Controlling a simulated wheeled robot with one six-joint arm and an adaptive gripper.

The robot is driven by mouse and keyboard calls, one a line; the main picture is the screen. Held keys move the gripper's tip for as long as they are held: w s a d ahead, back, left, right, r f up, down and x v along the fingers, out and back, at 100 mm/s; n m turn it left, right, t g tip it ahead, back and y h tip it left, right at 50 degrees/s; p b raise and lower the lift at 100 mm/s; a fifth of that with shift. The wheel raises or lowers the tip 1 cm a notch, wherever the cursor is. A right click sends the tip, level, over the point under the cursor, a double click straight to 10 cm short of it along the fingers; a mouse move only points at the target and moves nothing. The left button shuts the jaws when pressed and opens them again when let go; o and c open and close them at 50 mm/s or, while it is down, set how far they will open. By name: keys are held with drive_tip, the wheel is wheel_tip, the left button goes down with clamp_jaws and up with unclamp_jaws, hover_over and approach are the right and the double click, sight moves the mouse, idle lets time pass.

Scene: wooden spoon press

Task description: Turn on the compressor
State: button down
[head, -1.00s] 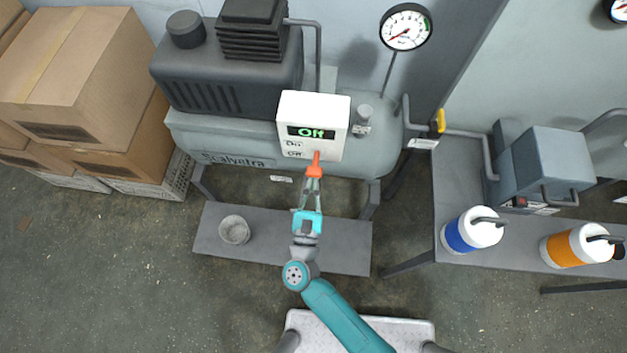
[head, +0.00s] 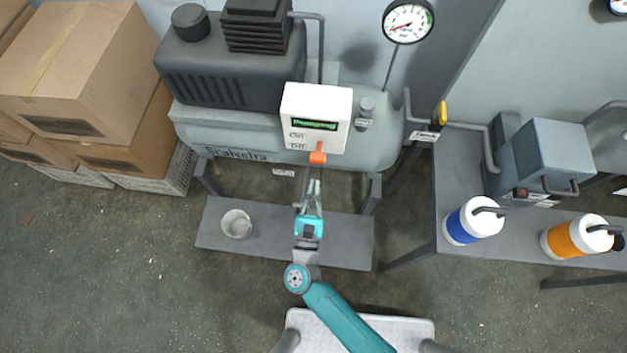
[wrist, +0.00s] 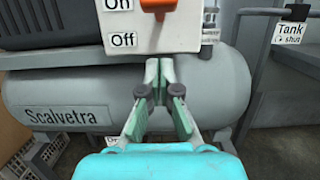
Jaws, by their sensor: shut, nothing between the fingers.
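The compressor (head: 230,75) is a dark motor unit on a grey tank (head: 385,150) lettered "Scalvetra". Its white control box (head: 336,102) carries a green display (head: 313,126) with a longish word, too blurred to read surely. Below are "On" and "Off" labels and an orange switch lever (head: 317,156). In the wrist view the lever (wrist: 157,6) shows at the top edge, beside the "On" label, its upper part cut off. My gripper (head: 314,183) is shut and empty, just below the box and apart from the lever. Its fingers (wrist: 160,66) show in the wrist view.
A yellow-handled valve (head: 441,114) with a "Tank shut" tag is right of the tank. A gauge (head: 408,21) stands above. A cup (head: 236,223) sits on the low shelf (head: 345,245). Boxes (head: 70,60) are left; blue (head: 466,224) and orange (head: 567,240) bottles are right.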

drive_tip(key=r+v, duration=0.2)
drive_tip(key=v, duration=0.6)
drive_tip(key=shift+s+r, duration=0.15)
drive_tip(key=shift+s, duration=0.2)
